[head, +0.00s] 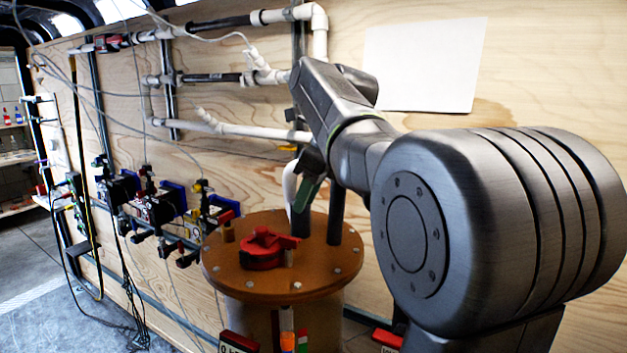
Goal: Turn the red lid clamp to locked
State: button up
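The red lid clamp (264,247) sits on top of the round brown lid (238,270) of a drum in the head view. It has a round red body, and a short red arm points to the right across the lid. I cannot tell from its look alone whether it is locked. Nothing is touching the clamp. My arm comes in from the right and rises above and behind the lid.
Two dark upright pipes (336,218) stand at the lid's back right, with a dark and green part (309,190) beside them. White pipes (235,130) run along the plywood wall. Valves with coloured handles (160,206) and hanging cables are to the left. Grey floor (40,305) is open at the far left.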

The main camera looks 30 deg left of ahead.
aim_at(291, 238)
jog(key=v, duration=0.4)
jog(key=shift+a+f, duration=0.1)
dwell(0.4)
jog(key=x, duration=1.4)
jog(key=shift+b, duration=0.3)
jog(key=shift+m, duration=0.3)
jog(key=shift+d+r+p, duration=0.2)
jog(key=shift+r+p, duration=0.1)
jog(key=shift+p, duration=0.15)
